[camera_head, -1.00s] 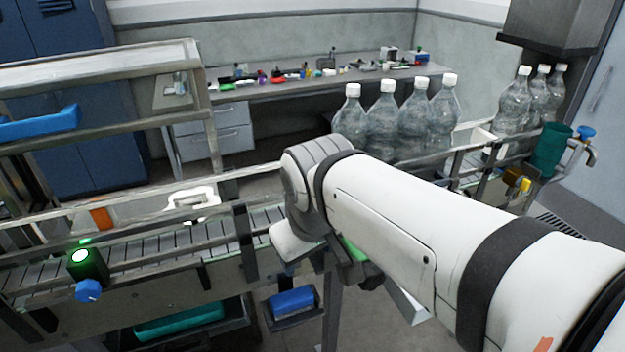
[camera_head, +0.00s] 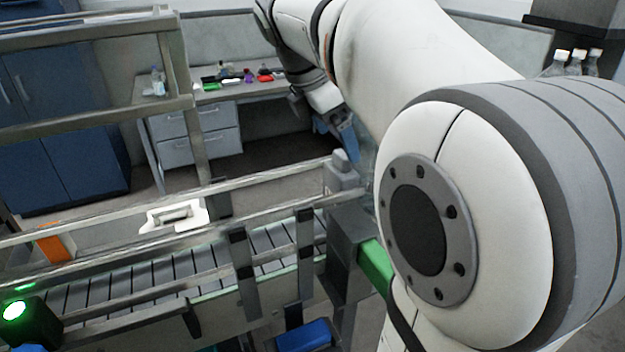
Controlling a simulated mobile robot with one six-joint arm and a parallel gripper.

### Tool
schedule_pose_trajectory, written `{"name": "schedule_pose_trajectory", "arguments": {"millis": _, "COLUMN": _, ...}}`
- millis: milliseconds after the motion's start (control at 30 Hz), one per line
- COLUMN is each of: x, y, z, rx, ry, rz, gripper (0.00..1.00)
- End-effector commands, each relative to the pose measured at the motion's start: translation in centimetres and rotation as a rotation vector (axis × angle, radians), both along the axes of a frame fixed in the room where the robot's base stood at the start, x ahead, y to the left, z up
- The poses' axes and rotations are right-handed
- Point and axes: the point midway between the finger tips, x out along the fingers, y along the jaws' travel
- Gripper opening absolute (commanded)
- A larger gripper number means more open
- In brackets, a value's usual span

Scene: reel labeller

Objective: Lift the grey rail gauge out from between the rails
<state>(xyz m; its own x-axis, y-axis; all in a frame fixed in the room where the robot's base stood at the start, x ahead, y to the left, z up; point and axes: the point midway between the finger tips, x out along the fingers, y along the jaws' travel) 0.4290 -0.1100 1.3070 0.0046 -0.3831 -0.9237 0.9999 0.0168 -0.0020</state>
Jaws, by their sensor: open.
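The grey rail gauge (camera_head: 343,176) stands between the conveyor's rails at the middle of the view, with a small knob on top. Its lower part is hidden behind the near rail and a dark bracket. My gripper (camera_head: 347,150) comes down from the upper middle, its bluish fingers just above and beside the gauge's knob. The jaws are open and hold nothing that I can see. My arm hides what lies right of the gauge, and I cannot tell whether a finger touches the gauge.
The slatted conveyor (camera_head: 215,258) runs left from the gauge, empty, between metal rails (camera_head: 130,232). A lit green sensor (camera_head: 28,318) sits at the lower left. An orange block (camera_head: 52,243) and a white handled part (camera_head: 173,215) lie beyond the slats. Bottles (camera_head: 575,63) stand far right.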

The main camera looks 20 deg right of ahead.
Motion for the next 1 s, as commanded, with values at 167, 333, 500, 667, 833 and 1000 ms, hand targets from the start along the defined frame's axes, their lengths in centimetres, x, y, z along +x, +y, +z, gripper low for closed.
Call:
{"name": "schedule_pose_trajectory", "arguments": {"millis": 167, "x": -0.5, "y": -0.7, "z": -2.2, "rx": 0.001, "ry": 0.002, "rz": 0.008, "gripper": 0.94}}
{"name": "schedule_pose_trajectory", "arguments": {"millis": 333, "x": -0.5, "y": -1.3, "z": -4.3, "rx": 0.001, "ry": 0.000, "rz": 0.013, "gripper": 0.94}}
{"name": "schedule_pose_trajectory", "arguments": {"millis": 500, "x": -0.4, "y": -1.4, "z": -4.8, "rx": 0.001, "ry": -0.001, "rz": 0.015, "gripper": 0.94}}
{"name": "schedule_pose_trajectory", "arguments": {"millis": 667, "x": -0.4, "y": -1.4, "z": -4.8, "rx": 0.001, "ry": -0.002, "rz": 0.015, "gripper": 0.91}}
{"name": "schedule_pose_trajectory", "arguments": {"millis": 833, "x": -0.4, "y": -1.4, "z": -4.7, "rx": 0.001, "ry": -0.002, "rz": 0.015, "gripper": 0.77}}
{"name": "schedule_pose_trajectory", "arguments": {"millis": 1000, "x": -0.4, "y": -1.4, "z": -4.7, "rx": 0.001, "ry": -0.002, "rz": 0.016, "gripper": 0.63}}
